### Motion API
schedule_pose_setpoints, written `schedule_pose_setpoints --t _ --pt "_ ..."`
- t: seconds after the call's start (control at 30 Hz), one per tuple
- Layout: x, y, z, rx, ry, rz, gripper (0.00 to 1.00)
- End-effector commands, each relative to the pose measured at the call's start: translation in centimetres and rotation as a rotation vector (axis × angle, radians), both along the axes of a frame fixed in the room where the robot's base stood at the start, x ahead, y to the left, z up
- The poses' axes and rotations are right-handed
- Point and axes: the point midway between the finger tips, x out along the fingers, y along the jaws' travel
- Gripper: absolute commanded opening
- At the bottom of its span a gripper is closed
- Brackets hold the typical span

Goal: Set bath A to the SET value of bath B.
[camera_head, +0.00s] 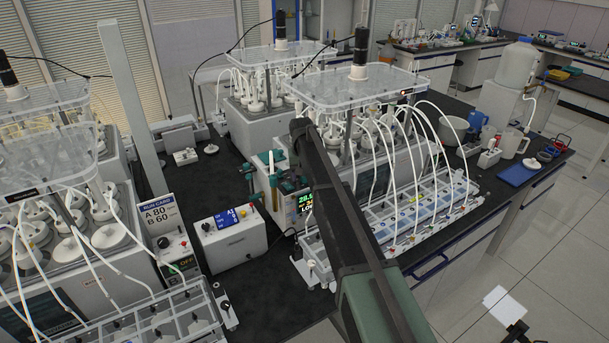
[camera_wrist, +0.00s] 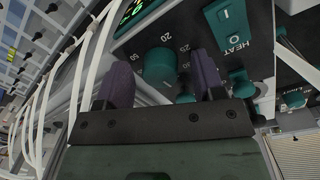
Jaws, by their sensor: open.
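In the wrist view my gripper (camera_wrist: 161,58) is open, with its two purple fingers on either side of a round teal knob (camera_wrist: 159,67) on a dark panel. I cannot tell whether the fingers touch it. A scale with 20 and 50 marks surrounds the knob. A teal HEAT rocker switch (camera_wrist: 226,25) is to its right, and part of a green-digit display (camera_wrist: 131,10) shows at the top. In the head view my arm partly covers a bath's lit display (camera_head: 306,201); its upper line starts with 28. I cannot read which bath this is. My fingertips are hidden there.
A run card (camera_head: 159,215) reads A 80, B 60. A white box (camera_head: 230,241) with a blue label stands on the black bench. Another unit at left has a display (camera_head: 184,265) reading OFF. Pale tubes (camera_head: 428,150) arch over the tray right of my arm.

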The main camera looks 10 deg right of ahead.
Motion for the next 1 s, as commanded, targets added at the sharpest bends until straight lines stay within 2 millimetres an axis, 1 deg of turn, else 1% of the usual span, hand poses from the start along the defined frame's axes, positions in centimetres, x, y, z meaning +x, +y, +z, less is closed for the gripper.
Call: schedule_pose_setpoints --t 0.07,0.17,0.27,0.4,0.5,0.53,0.6,0.67,0.97,1.0 --pt "0.0 0.0 0.4 0.0 0.0 0.0 0.62" --pt "0.0 0.1 1.8 0.0 0.0 0.0 0.62" --pt "0.0 0.2 4.0 0.0 0.0 0.0 0.62" --pt "0.0 0.3 7.7 0.0 0.0 0.0 0.62" --pt "0.0 0.5 9.9 0.0 0.0 0.0 0.62" --pt "0.0 0.5 10.4 0.0 0.0 0.0 0.62" --pt "0.1 0.5 11.0 0.0 0.0 0.0 0.62" --pt "0.1 0.6 11.1 0.0 0.0 0.0 0.62" --pt "0.1 0.6 10.8 0.0 0.0 0.002 0.62" --pt "-0.5 0.6 10.8 0.003 0.001 0.019 0.62"
